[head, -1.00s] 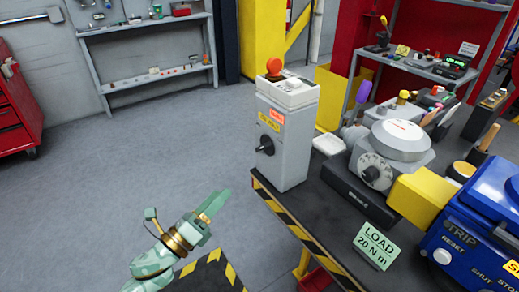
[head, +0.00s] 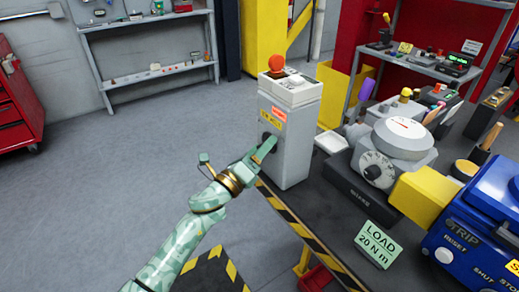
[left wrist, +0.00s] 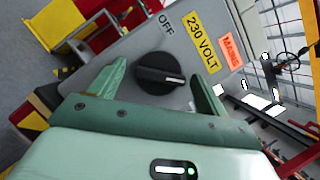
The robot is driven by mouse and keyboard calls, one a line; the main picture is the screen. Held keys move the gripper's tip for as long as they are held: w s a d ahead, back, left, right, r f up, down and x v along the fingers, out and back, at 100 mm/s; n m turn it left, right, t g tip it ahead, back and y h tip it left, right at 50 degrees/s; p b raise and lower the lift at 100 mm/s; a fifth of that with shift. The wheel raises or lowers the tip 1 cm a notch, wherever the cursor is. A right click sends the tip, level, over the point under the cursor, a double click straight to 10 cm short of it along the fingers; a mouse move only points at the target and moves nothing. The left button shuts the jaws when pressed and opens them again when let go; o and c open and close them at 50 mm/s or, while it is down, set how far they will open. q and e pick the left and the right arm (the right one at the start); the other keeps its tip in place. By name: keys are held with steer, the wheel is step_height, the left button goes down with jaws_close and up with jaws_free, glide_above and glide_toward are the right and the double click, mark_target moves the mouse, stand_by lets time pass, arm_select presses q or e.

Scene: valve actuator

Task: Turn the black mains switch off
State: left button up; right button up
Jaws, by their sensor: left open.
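The black mains switch (left wrist: 158,73) is a round knob with a raised bar on the grey face of an upright box (head: 290,135). In the left wrist view its bar lies roughly left to right, with a small pale mark near the right end. The OFF label (left wrist: 166,23) is above it. My left gripper (head: 266,147) is at the box face and mostly hides the switch in the head view. In the left wrist view it is open, with one finger on each side of the switch; contact cannot be told. My right gripper is not in view.
An orange-red knob (head: 276,63) tops the box. Yellow 230 VOLT (left wrist: 200,42) and orange MAINS (left wrist: 231,52) labels sit beside the switch. A grey actuator (head: 402,138), a LOAD sign (head: 378,244) and a blue unit (head: 480,225) crowd the bench to the right. Open floor lies left.

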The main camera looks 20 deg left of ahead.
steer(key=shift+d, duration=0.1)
arm_select(q)
steer(key=c, duration=1)
steer(key=n+g+y+p, duration=0.1)
steer(key=n+p, duration=0.3)
steer(key=p, duration=0.2)
steer(key=n+g+y+p, duration=0.1)
steer(key=n+p, duration=0.4)
steer(key=p, duration=0.2)
steer(key=r+n+g+y+p, duration=0.1)
steer(key=n+g+p, duration=0.1)
steer(key=n+p, duration=0.3)
steer(key=shift+r+p, duration=0.1)
steer(key=shift+p, duration=0.7)
steer(key=n+p, duration=0.1)
steer(key=n+g+p, duration=0.1)
steer(key=p, duration=0.1)
steer(key=shift+f+n+g, duration=0.2)
steer(key=shift+n+g, duration=0.1)
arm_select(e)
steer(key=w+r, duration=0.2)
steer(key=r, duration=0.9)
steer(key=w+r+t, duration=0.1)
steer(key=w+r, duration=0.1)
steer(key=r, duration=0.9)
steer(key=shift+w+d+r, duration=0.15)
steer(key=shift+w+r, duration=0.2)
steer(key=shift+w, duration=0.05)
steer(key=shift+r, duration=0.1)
